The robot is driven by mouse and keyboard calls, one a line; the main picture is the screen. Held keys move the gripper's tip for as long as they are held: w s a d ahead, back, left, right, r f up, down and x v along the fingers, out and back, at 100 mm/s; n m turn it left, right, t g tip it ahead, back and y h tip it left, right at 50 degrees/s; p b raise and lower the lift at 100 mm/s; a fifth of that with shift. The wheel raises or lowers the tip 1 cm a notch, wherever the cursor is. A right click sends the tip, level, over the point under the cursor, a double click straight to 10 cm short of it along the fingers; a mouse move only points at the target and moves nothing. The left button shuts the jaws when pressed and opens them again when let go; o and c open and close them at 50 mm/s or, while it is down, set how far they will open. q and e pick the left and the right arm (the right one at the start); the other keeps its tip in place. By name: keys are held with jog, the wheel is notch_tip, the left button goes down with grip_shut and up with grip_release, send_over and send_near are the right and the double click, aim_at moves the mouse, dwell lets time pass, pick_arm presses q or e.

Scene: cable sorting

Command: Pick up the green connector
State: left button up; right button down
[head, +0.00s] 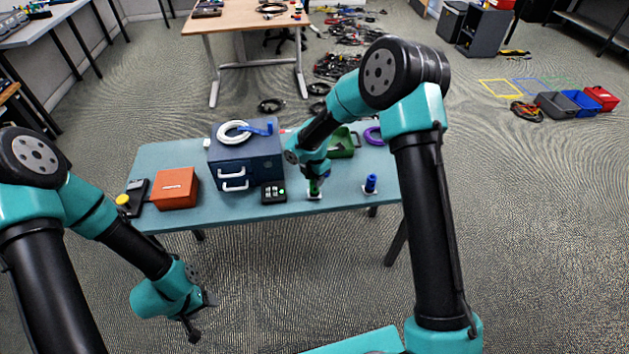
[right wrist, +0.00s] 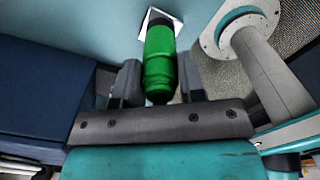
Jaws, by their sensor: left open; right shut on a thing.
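The green connector (head: 314,188) stands on a small white square (head: 314,197) near the front edge of the table. In the right wrist view the green connector (right wrist: 160,58) lies between the two fingers of my right gripper (right wrist: 160,85). My right gripper (head: 316,178) is shut on it, and the white square (right wrist: 152,20) shows at its far end. The arm partly hides the connector in the head view. My left gripper (head: 198,318) is open and empty, in front of the table at the lower left.
A blue connector (head: 371,183) stands to the right on the teal table (head: 260,208). A dark blue drawer box (head: 246,165) with a white cable coil on top, a black button box (head: 273,192), an orange box (head: 176,188) and a green tray (head: 345,146) are also on it.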

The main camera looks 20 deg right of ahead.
jog(key=shift+s+a+r, duration=0.1)
jog(key=shift+s+r, duration=0.1)
jog(key=shift+r, duration=0.45)
jog(key=shift+s+a+r, duration=0.1)
jog(key=shift+s+r, duration=0.05)
jog(key=shift+r, duration=0.45)
jog(key=s+a+r, duration=0.1)
jog(key=s+a, duration=0.3)
jog(key=s, duration=1)
jog(key=shift+s+r, duration=0.2)
jog(key=shift+s, duration=0.15)
jog(key=shift+w, duration=0.1)
